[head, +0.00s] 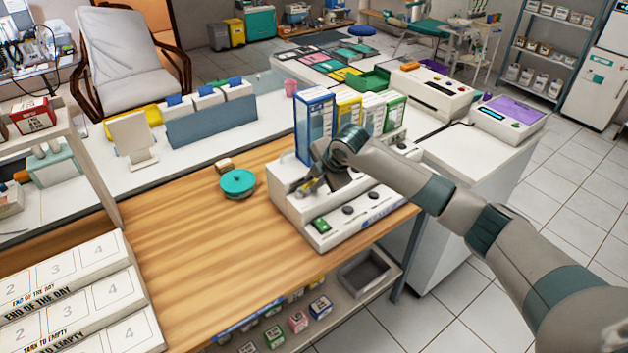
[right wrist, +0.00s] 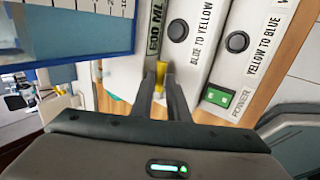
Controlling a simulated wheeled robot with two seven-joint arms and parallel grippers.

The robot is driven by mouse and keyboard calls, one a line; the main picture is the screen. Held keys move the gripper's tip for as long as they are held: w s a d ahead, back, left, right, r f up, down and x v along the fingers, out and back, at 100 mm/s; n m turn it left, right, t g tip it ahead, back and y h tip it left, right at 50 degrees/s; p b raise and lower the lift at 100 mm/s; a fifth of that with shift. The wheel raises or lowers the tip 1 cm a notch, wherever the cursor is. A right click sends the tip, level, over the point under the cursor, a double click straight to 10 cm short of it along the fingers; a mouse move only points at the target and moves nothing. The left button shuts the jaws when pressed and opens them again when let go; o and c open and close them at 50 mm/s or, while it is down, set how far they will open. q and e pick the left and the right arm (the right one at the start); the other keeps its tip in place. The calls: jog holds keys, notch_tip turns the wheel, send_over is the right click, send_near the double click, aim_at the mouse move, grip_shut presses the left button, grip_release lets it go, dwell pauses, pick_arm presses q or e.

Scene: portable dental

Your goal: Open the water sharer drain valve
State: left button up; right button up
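My right gripper (head: 312,186) reaches down over the machine from the right. In the right wrist view its two dark fingers (right wrist: 162,86) stand on either side of the yellow piece, close against it, and it fills the narrow gap. The fingers hide part of the handle. My left gripper is not in view.
Blue (head: 315,125), yellow and green upright containers stand right behind the gripper. A round teal lidded object (head: 237,183) lies left of the machine. The wooden counter (head: 190,250) is mostly clear there. White numbered boxes (head: 75,270) stand at lower left.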

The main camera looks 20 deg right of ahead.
grip_shut()
